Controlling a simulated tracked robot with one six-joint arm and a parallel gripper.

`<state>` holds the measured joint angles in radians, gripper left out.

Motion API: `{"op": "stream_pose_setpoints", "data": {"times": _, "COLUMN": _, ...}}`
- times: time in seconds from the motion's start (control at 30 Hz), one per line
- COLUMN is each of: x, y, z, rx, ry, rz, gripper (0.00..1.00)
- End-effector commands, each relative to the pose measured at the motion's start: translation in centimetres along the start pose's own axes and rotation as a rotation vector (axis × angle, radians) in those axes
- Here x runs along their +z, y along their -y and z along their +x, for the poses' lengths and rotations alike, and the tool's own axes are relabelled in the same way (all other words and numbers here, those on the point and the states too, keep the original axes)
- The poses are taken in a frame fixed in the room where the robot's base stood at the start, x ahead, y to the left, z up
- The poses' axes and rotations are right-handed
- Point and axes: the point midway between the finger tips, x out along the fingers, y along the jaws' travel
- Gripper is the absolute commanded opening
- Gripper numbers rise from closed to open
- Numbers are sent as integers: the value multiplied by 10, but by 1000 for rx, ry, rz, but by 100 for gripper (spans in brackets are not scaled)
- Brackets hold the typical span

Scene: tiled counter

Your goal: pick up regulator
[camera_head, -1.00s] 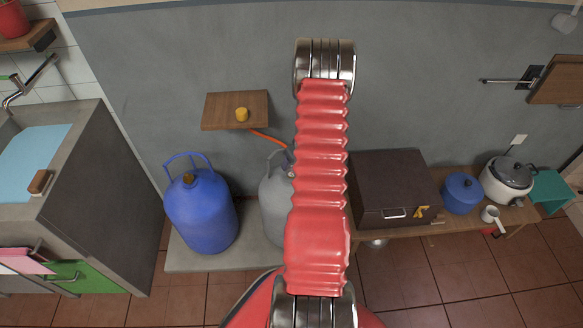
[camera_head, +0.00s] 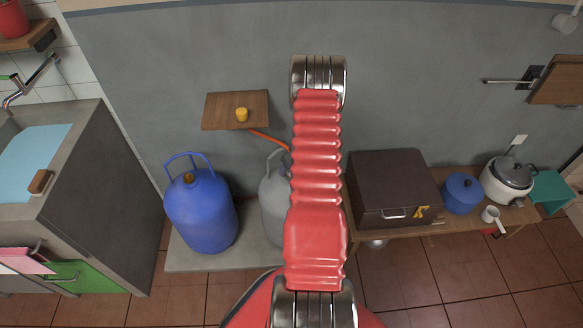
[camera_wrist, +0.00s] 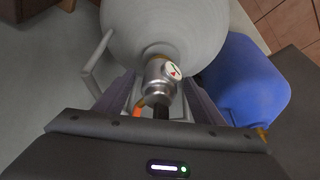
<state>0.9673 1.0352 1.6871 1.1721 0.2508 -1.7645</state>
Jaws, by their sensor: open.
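The regulator (camera_wrist: 158,75) is a silver metal body with a round white dial marked in green and red. In the wrist view it sits at the top of the grey gas cylinder (camera_wrist: 190,22), whose body also shows in the head view (camera_head: 272,215), partly behind my arm. My gripper (camera_wrist: 161,88) is open, with one dark finger on each side of the regulator. I cannot tell whether either finger touches it. A bit of orange hose (camera_wrist: 138,106) shows beside the regulator. In the head view my red arm hides the regulator and my gripper.
A blue gas cylinder (camera_head: 200,215) stands close beside the grey one. The grey cylinder's handle (camera_wrist: 95,65) rises near my left finger. A wooden shelf (camera_head: 222,105) with a yellow item (camera_head: 242,115) is on the wall. A dark box (camera_head: 393,180) sits on a bench to the right.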

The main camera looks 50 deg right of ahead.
Motion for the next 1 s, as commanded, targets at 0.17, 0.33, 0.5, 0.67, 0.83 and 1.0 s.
{"op": "stream_pose_setpoints", "data": {"times": 0.17, "x": 0, "y": 0, "z": 3, "rx": 0, "ry": -1, "rz": 0, "gripper": 62}}
{"op": "stream_pose_setpoints", "data": {"times": 0.33, "x": 0, "y": 0, "z": 3, "rx": 0, "ry": 0, "rz": 0, "gripper": 62}}
{"op": "stream_pose_setpoints", "data": {"times": 0.5, "x": 0, "y": 0, "z": 3, "rx": 0, "ry": 0, "rz": 0, "gripper": 62}}
{"op": "stream_pose_setpoints", "data": {"times": 0.67, "x": 0, "y": 0, "z": 3, "rx": 0, "ry": 0, "rz": 1, "gripper": 58}}
{"op": "stream_pose_setpoints", "data": {"times": 0.83, "x": 0, "y": 0, "z": 3, "rx": 0, "ry": 0, "rz": 1, "gripper": 46}}
{"op": "stream_pose_setpoints", "data": {"times": 1.0, "x": 0, "y": 0, "z": 3, "rx": 0, "ry": 0, "rz": 1, "gripper": 34}}
